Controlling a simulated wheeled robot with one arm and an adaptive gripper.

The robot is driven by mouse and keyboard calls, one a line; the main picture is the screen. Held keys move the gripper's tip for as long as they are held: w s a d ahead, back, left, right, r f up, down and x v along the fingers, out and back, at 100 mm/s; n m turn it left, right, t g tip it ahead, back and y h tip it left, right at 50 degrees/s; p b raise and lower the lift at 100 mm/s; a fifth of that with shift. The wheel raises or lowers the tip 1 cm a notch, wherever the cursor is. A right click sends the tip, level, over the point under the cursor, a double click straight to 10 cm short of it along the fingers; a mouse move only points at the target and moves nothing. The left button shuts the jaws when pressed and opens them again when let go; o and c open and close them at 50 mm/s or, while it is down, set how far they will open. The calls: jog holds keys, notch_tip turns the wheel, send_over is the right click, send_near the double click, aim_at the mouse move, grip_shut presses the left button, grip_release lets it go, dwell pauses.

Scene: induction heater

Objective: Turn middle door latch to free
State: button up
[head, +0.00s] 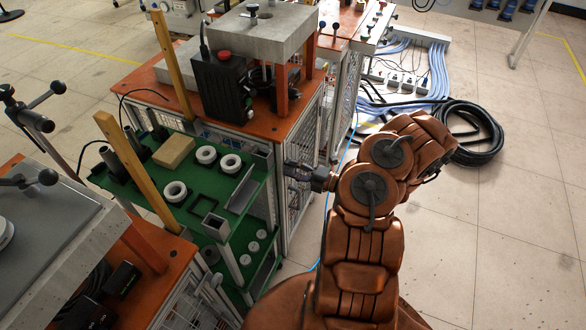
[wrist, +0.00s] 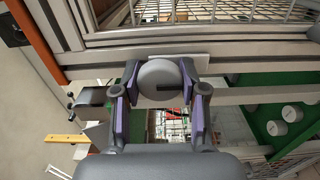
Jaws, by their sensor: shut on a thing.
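The door latch (wrist: 158,76) is a round grey knob with a dark slot, on a light plate at the metal frame of the cabinet door. In the wrist view my gripper (wrist: 160,98) has its two purple-padded fingers on either side of the knob, shut on it. In the head view my gripper (head: 292,170) reaches left to the side of the orange-topped cabinet (head: 288,128), and the latch is hidden there. I cannot tell the latch's exact turn angle.
A green shelf cart (head: 222,255) with white rings and a wooden block stands left of my gripper. Coiled black hose (head: 480,140) and blue cables (head: 435,65) lie on the floor behind my arm. The floor (head: 510,230) to the right is clear.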

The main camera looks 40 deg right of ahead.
jog(key=shift+w+r, duration=0.1)
jog(key=o, duration=1.2)
jog(key=shift+c, duration=0.2)
jog(key=v, duration=1.2)
